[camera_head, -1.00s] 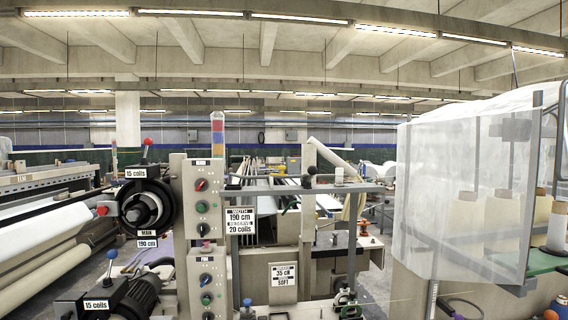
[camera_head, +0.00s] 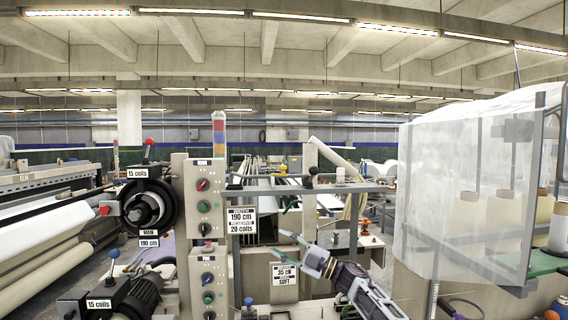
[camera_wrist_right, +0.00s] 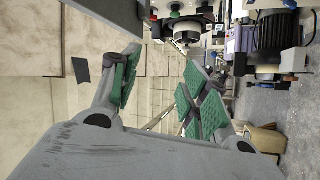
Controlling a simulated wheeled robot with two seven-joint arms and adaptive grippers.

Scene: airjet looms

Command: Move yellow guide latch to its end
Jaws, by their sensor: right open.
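My right gripper (camera_head: 287,246) reaches in from the lower right, in front of the middle of the loom. Its two green-padded fingers are apart and empty, pointing left. They also stand apart in the right wrist view (camera_wrist_right: 163,80), with nothing between them. The gripper is near the white "35 cm soft" label (camera_head: 284,275) and below the "190 cm, 20 coils" sign (camera_head: 241,220); I cannot tell the depth between them. I cannot make out the yellow guide latch in either view. My left gripper is not in view.
A control column (camera_head: 205,205) with coloured knobs stands left of the gripper. A dark round coil unit (camera_head: 148,207) is beside it. A grey rail (camera_head: 305,188) crosses above the gripper. A translucent covered frame (camera_head: 465,190) fills the right side.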

